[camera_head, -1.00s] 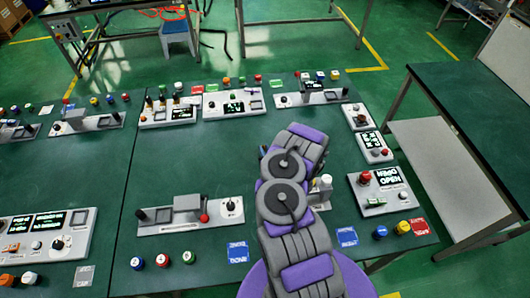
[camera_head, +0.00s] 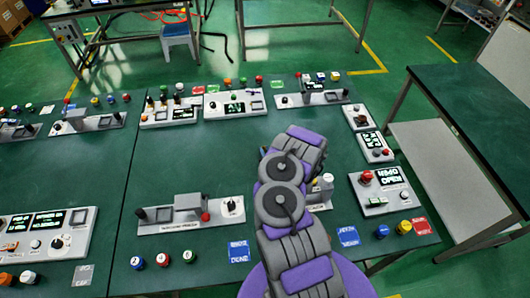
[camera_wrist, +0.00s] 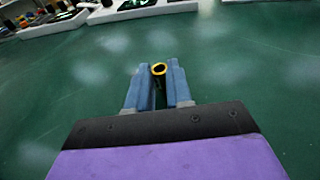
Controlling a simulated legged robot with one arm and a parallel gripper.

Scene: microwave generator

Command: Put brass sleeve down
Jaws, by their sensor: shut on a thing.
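The brass sleeve (camera_wrist: 158,70) shows in the wrist view as a yellow ring with a dark hollow, at the tips of my gripper's blue-grey fingers. My gripper (camera_wrist: 157,82) is shut on it, one finger on each side. Below it in that view is green table top; I cannot tell whether the sleeve touches the table. In the head view my purple and grey arm reaches over the table and hides the gripper and the sleeve.
The green table (camera_head: 225,145) is bare in its middle. Grey control panels stand along its back (camera_head: 234,105), at the right (camera_head: 381,190) and at the front left (camera_head: 190,214). Round coloured buttons (camera_head: 162,259) and labelled cards (camera_head: 238,251) lie along the front edge.

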